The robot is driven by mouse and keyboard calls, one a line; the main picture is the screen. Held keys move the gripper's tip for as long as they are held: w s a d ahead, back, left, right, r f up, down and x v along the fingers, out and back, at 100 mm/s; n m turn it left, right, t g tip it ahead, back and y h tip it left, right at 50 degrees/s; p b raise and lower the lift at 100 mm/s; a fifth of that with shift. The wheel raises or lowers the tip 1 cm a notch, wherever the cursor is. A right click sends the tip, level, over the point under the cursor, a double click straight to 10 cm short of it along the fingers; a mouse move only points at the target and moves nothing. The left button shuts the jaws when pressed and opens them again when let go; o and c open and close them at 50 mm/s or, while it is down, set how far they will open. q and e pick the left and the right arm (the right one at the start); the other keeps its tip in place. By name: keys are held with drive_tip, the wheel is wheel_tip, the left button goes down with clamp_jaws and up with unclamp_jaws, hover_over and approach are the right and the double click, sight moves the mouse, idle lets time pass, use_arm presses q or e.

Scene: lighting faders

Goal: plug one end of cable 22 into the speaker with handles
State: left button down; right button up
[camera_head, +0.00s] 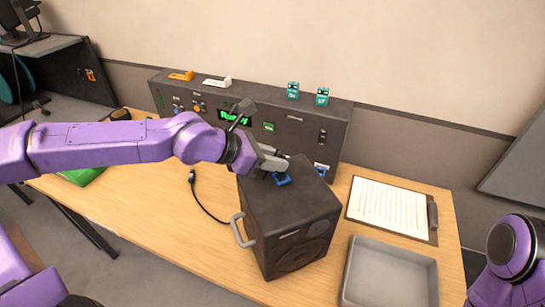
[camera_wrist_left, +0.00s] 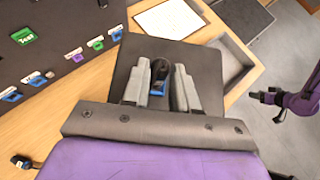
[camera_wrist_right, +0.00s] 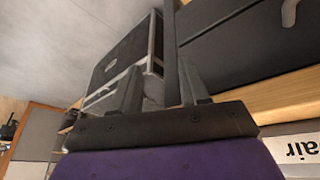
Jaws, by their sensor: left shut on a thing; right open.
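The speaker (camera_head: 290,228) is a dark box with a pale handle (camera_head: 242,230) on its left side. It stands on the wooden table, and its top shows in the left wrist view (camera_wrist_left: 200,65). My left gripper (camera_head: 275,166) is over the speaker's top, shut on a black plug (camera_wrist_left: 160,68). A blue socket (camera_head: 282,180) lies at the plug; I cannot tell whether the plug is seated in it. A loose black cable end (camera_head: 193,178) lies left of the speaker, its cord running towards the speaker. I cannot read a cable number. My right gripper (camera_wrist_right: 160,82) is open and empty.
A dark control panel (camera_head: 270,125) with coloured sockets stands behind the speaker. Two teal tags (camera_head: 293,90) sit on its top. A clipboard (camera_head: 390,207) and a grey tray (camera_head: 388,280) lie right of the speaker. The table left of the speaker is mostly clear.

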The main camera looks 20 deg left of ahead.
use_arm(q)
drive_tip(key=shift+f+b, duration=0.3)
drive_tip(key=shift+f, duration=0.5)
idle(0.5)
drive_tip(key=shift+f, duration=0.2)
idle(0.4)
drive_tip(key=c, duration=0.8)
unclamp_jaws()
